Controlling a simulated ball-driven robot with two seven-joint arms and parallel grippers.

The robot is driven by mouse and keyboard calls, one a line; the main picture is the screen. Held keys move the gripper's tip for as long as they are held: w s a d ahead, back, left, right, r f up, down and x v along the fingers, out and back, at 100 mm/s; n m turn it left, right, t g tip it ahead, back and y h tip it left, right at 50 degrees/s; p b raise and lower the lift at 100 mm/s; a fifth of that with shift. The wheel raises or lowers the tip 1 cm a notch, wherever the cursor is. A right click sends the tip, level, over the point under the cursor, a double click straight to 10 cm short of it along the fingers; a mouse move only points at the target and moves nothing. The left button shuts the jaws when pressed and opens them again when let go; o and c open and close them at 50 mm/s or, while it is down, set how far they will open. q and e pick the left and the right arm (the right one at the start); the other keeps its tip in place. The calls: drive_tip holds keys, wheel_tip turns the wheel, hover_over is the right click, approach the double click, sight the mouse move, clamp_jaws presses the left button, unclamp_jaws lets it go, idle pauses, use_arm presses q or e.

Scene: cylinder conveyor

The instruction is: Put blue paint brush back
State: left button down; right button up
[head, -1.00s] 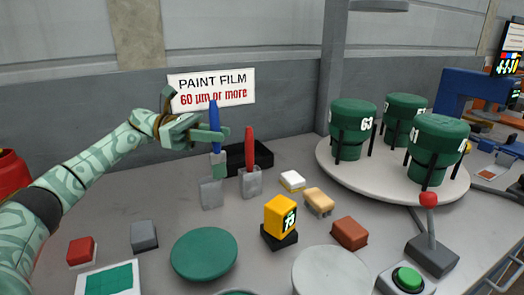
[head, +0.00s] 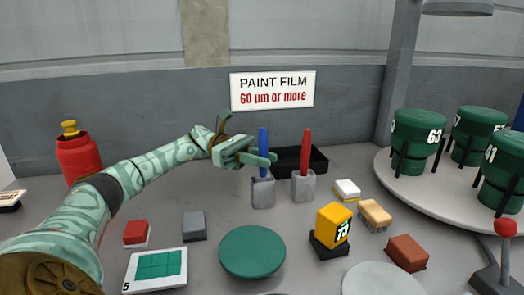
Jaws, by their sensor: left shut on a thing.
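The blue paint brush (head: 263,138) stands upright with its lower end down in a small grey holder (head: 262,193). Its bristles are hidden inside the holder. My left gripper (head: 262,158) is shut on the brush handle, just above the holder's rim. A red paint brush (head: 306,145) stands upright in a second grey holder (head: 303,187) to the right. My right gripper is not in view.
A black tray (head: 318,161) lies behind the holders. A green disc (head: 252,252), a yellow gauge (head: 334,222) and several small blocks lie in front. A turntable (head: 450,185) with green pots stands right. A red bottle (head: 80,160) stands far left.

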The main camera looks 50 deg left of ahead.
use_arm(q)
drive_tip(key=shift+f+b, duration=0.45)
drive_tip(key=shift+f, duration=0.3)
idle(0.3)
drive_tip(key=c, duration=1.2)
unclamp_jaws()
drive_tip(key=shift+r, duration=0.1)
drive_tip(key=shift+c, duration=0.2)
